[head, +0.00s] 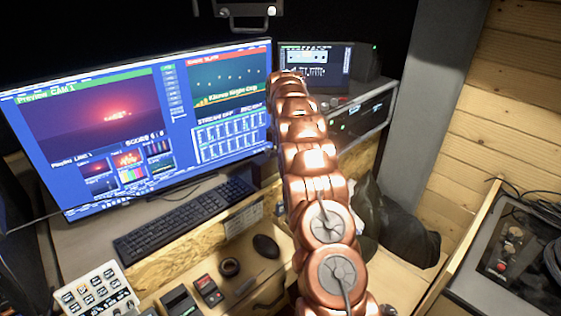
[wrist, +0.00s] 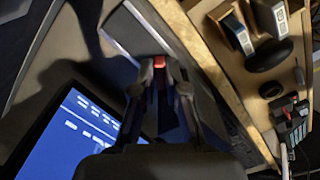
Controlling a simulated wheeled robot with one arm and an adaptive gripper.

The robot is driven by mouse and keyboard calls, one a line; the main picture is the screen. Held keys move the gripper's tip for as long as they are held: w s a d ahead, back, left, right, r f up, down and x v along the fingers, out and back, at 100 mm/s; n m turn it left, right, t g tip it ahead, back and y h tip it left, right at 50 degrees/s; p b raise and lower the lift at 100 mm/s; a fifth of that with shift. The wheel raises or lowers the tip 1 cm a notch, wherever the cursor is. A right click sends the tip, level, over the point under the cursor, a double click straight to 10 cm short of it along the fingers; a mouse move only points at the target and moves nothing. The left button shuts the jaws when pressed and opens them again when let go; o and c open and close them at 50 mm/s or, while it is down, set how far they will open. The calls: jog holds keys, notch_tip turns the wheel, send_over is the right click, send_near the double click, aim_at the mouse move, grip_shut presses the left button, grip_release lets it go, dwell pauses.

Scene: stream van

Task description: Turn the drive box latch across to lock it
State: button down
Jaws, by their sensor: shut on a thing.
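In the wrist view my gripper (wrist: 159,68) is shut on a small red piece (wrist: 159,61), which shows between the fingertips. The red piece could be the latch, but most of it is hidden by the fingers. A dark, flat-sided body lies under and beside the fingers; I cannot tell whether it is the drive box. The turn of the latch cannot be read. In the head view my copper arm reaches up toward the back of the desk and hides my gripper.
A large monitor (head: 90,125) stands at left with a keyboard (head: 180,218) before it. A mouse (head: 266,247), a tape roll (head: 229,267) and small devices lie nearby. A rack unit (head: 362,112) stands behind my arm. A black bag (head: 405,228) sits at right.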

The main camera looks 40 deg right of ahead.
jog(key=c, duration=1.2)
grip_release()
